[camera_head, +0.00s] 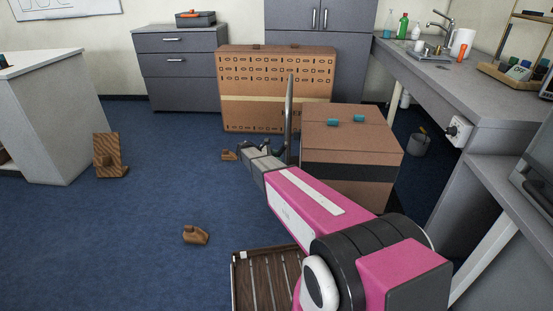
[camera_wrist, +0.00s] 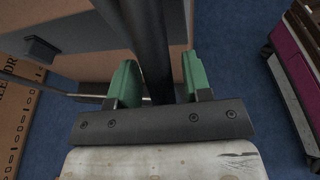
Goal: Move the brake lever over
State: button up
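The brake lever (camera_head: 289,112) is a tall, thin dark bar standing nearly upright in the head view, between the brown perforated box and the brown cabinet. In the wrist view the dark lever (camera_wrist: 152,50) passes between the green finger pads of my gripper (camera_wrist: 163,85). A narrow gap shows between the lever and the right pad; the left pad is very close to it, and contact cannot be told. In the head view my gripper (camera_head: 268,147) is small and partly hidden by the lever. The foot of the lever is hidden behind my arm.
Small brown wooden pieces (camera_head: 195,235) and a wooden stand (camera_head: 110,157) are on the blue floor. A slatted crate (camera_head: 242,285) is at the front. The left floor is mostly clear.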

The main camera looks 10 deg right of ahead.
jog(key=shift+a, duration=0.1)
jog(key=v, duration=1)
jog(key=shift+a+r, duration=0.15)
jog(key=shift+a, duration=0.1)
